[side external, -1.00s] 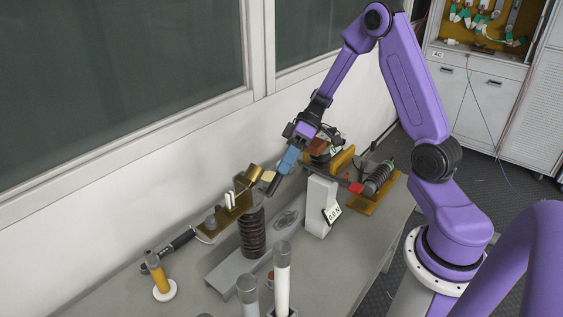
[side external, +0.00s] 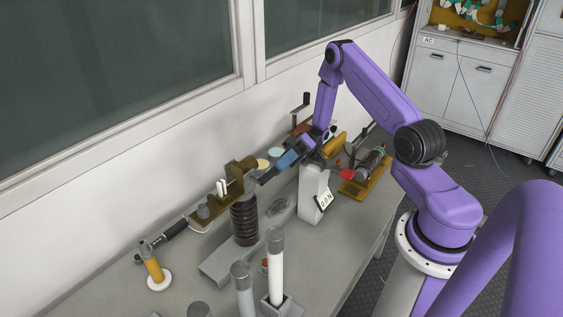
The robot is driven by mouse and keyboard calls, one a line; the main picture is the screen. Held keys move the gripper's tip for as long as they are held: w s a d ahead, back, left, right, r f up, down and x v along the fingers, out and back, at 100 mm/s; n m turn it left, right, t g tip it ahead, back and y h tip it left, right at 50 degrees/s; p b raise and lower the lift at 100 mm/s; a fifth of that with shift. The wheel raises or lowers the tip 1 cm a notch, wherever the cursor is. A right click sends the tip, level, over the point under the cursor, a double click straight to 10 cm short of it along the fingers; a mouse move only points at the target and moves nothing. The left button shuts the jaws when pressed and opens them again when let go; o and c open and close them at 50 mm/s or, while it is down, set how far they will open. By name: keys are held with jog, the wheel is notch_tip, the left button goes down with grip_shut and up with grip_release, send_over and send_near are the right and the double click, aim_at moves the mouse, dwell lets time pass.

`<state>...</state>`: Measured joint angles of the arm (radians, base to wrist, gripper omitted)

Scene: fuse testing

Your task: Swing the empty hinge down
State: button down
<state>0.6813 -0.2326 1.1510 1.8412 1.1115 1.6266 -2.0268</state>
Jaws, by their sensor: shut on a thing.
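A brass-brown hinge bracket (side external: 243,166) stands at the upper end of a brass plate, above a dark ribbed insulator (side external: 244,222). No fuse tube shows in it. My gripper (side external: 267,177), with a blue section behind its dark fingertips, reaches in from the right at a low slant. It is shut at the right side of the hinge; the small part between the fingertips is mostly hidden.
Upright tubes (side external: 275,265) stand in front, and an orange-handled tool on a white base (side external: 153,265) stands at left. A white post with a readout (side external: 313,193) stands right of the insulator. A second ribbed insulator (side external: 371,163) is farther right. The wall is close behind.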

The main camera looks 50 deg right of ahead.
jog(key=shift+f, duration=0.15)
dwell(0.3)
jog(key=c, duration=1)
grip_release()
jog(key=shift+d, duration=0.1)
jog(key=d, duration=0.7)
jog(key=shift+d, duration=0.2)
jog(key=shift+a, duration=0.1)
